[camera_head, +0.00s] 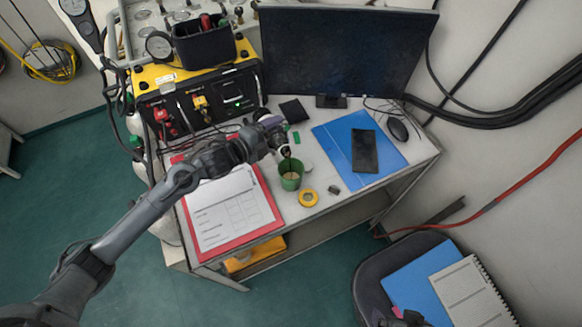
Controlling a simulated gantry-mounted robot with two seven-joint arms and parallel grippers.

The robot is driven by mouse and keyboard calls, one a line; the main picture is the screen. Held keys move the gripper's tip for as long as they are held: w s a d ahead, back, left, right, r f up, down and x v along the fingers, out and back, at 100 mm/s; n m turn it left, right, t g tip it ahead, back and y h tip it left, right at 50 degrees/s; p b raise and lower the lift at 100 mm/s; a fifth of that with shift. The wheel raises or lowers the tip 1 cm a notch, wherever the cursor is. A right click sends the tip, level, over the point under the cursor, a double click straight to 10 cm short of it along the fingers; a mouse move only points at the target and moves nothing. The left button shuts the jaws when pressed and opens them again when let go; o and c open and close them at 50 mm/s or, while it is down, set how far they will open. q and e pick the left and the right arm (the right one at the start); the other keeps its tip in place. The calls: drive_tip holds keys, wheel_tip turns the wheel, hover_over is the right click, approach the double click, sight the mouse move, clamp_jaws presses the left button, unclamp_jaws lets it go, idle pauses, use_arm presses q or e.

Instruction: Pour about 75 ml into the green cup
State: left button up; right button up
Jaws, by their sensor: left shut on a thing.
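The green cup (291,180) stands upright on the grey table, near the middle, with its open top showing and something pale inside. My left gripper (284,148) is just above the far side of the cup's rim. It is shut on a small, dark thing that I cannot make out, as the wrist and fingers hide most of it. I cannot tell whether this thing touches the cup.
A yellow tape roll (308,197) lies right of the cup. A red clipboard (277,216) lies to the left, under my arm. A blue folder (335,142) with a dark phone (364,151) lies to the right. The monitor (345,50) and air panel (205,95) stand behind.

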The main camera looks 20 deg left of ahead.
use_arm(q)
drive_tip(key=shift+r, duration=0.2)
drive_tip(key=shift+w+a+r, duration=0.15)
idle(0.4)
drive_tip(key=shift+r+m+t+b, duration=0.15)
drive_tip(key=shift+m+t+b, duration=0.15)
drive_tip(key=shift+b, duration=0.05)
idle(0.3)
drive_tip(key=r+n+g+p, duration=0.1)
drive_tip(key=n+p, duration=0.1)
drive_tip(key=p, duration=0.4)
drive_tip(key=shift+w+a, duration=0.1)
drive_tip(key=shift+a, duration=0.05)
drive_tip(key=shift+f+g, duration=0.25)
drive_tip(key=shift+g, duration=0.15)
drive_tip(key=shift+n+h+p, duration=0.3)
drive_tip(key=shift+n+p, duration=0.1)
drive_tip(key=shift+p, duration=0.5)
drive_tip(key=shift+s+d+n+g+h+p, duration=0.3)
drive_tip(key=shift+d+n+g+p, duration=0.1)
drive_tip(key=shift+p, duration=1)
drive_tip(key=shift+s, duration=0.1)
